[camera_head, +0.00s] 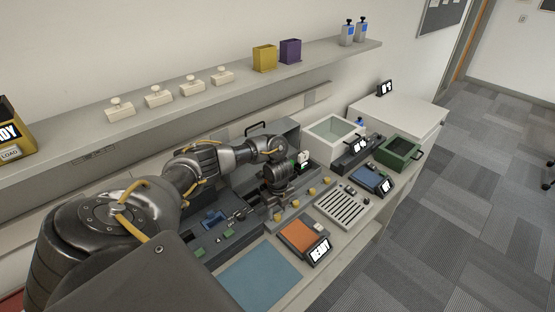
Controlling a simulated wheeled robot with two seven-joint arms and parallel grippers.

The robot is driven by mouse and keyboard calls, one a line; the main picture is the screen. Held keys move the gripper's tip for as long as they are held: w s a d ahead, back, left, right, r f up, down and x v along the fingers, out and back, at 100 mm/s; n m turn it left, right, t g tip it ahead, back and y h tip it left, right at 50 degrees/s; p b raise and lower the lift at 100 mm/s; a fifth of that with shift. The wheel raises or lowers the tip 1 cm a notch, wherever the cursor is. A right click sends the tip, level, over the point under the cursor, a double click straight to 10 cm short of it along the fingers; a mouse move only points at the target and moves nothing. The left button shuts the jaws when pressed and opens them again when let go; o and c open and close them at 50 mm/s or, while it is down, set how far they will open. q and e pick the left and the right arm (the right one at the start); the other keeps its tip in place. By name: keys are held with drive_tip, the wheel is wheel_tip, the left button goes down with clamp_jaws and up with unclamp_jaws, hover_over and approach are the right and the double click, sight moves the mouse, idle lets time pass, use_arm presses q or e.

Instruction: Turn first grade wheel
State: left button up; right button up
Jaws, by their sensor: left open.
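A row of small yellow knobs, likely the grade wheels, runs along the middle of the bench: one at the near end (277,217), then others (296,203), (311,192) and (326,181). I cannot tell from the picture which one is the first. My left arm reaches in from the left, and its left gripper (282,203) points down over the near end of this row. The gripper is open. Its fingertips are small and dark, so I cannot tell whether they touch a knob. The wrist hides part of the panel behind. My right gripper is not in view.
An orange-topped device with a READY display (298,236) and a slotted rack (342,208) stand in front of the knobs. A blue mat (259,276) lies at the near end. A white bin (331,140) and green tray (400,152) are farther right. A shelf (180,103) runs above.

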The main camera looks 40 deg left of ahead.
sight(278, 216)
use_arm(q)
wheel_tip(278, 216, up, 8)
drive_tip(key=p, duration=0.2)
drive_tip(key=shift+f, duration=0.1)
wheel_tip(278, 216, down, 9)
drive_tip(key=shift+f+b, duration=0.15)
drive_tip(key=shift+b, duration=0.65)
drive_tip(key=shift+f, duration=0.65)
drive_tip(key=shift+r, duration=0.1)
